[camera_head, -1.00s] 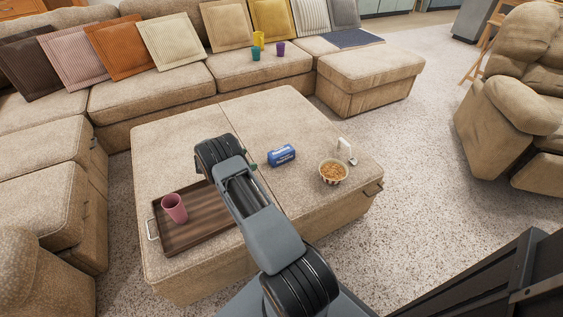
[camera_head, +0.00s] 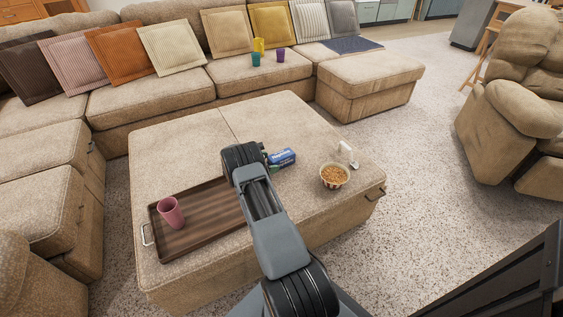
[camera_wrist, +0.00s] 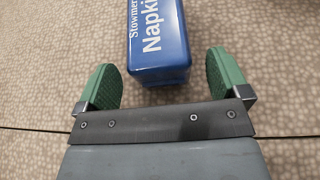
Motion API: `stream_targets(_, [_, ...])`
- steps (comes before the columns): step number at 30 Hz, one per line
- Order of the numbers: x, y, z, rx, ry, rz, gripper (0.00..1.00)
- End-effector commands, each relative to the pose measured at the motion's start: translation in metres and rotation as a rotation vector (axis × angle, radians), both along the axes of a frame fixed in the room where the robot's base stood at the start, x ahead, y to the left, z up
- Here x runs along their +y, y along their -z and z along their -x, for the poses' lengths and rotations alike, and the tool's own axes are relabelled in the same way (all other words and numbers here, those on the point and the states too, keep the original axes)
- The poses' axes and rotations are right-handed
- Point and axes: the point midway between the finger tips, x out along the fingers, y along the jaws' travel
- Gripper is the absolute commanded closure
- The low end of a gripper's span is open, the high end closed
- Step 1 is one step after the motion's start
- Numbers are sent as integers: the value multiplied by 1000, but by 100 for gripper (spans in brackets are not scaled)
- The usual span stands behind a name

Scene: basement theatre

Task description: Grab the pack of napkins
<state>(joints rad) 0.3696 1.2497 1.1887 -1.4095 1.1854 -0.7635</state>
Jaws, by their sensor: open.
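The pack of napkins is a blue block with white lettering. It lies on the large beige ottoman (camera_head: 310,120) in the head view (camera_head: 282,157). In the wrist view the pack (camera_wrist: 158,45) is at the top centre, its near end just between the two green fingertips. My gripper (camera_wrist: 165,80) is open, with one finger on each side of the pack and a gap on both sides. In the head view my gripper (camera_head: 267,155) is mostly hidden behind my arm, right at the pack's left end.
A wooden tray (camera_head: 205,232) with a pink cup (camera_head: 171,212) lies left of my arm on the ottoman. A bowl of snacks (camera_head: 334,176) and a small white object (camera_head: 346,149) are right of the pack. Several cups stand on the sofa behind.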

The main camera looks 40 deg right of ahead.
Motion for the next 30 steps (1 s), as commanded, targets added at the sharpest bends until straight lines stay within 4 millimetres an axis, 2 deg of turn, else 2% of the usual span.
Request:
stream_targets(1, [-7, 7, 3, 0, 3, 1, 6])
stream_targets(6, [-24, 12, 6, -1, 2, 0, 6])
stream_targets(13, [-25, 11, 6, -1, 0, 0, 7])
stream_targets(30, [-25, 11, 6, -1, 0, 0, 61])
